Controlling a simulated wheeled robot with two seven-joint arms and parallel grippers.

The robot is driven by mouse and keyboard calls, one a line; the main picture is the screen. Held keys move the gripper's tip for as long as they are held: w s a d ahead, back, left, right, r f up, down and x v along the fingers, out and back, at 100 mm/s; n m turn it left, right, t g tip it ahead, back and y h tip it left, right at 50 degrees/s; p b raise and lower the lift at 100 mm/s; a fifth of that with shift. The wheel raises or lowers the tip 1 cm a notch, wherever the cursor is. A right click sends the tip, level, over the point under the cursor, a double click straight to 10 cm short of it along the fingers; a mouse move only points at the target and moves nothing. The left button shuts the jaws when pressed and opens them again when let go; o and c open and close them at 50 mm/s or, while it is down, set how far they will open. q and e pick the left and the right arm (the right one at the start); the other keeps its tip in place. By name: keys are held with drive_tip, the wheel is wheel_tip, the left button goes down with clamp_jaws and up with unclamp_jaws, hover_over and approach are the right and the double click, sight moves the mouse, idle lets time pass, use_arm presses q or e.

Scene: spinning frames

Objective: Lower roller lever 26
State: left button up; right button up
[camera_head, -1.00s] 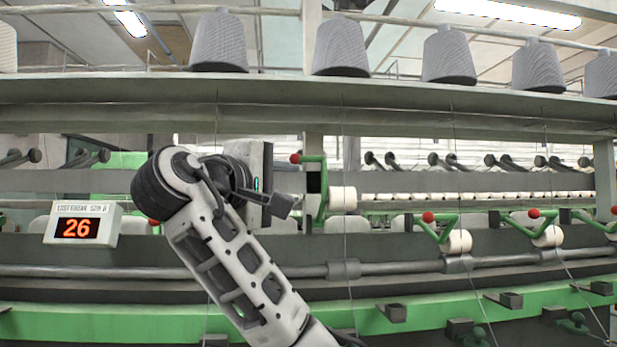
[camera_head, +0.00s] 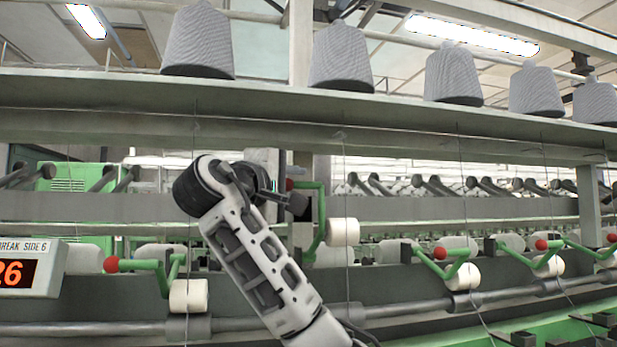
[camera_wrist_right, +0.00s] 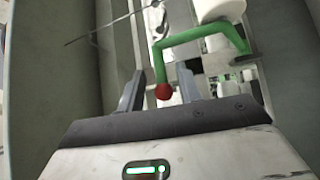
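A green roller lever (camera_head: 320,213) stands raised, with a red ball (camera_head: 289,184) at its upper end and a white roller (camera_head: 342,232) low on its right. My right gripper (camera_head: 297,203) is at the ball in the head view. In the right wrist view, its two fingers (camera_wrist_right: 160,88) are open, with the red ball (camera_wrist_right: 163,91) between them and small gaps on both sides. The green lever (camera_wrist_right: 205,42) runs up and right from the ball. The number display (camera_head: 18,273) is cut off at the left edge; a 6 shows. My left gripper is not in view.
A lever with a red ball (camera_head: 111,264) and roller (camera_head: 188,296) lies lower left. More lowered levers (camera_head: 440,253) are at the right. Grey yarn cones (camera_head: 340,58) stand on the upper shelf (camera_head: 400,108). Thin threads hang down past the rollers.

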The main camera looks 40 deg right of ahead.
sight(302, 186)
drive_tip(key=p+x, duration=0.1)
drive_tip(key=x, duration=0.4)
drive_tip(key=shift+d, duration=0.15)
clamp_jaws()
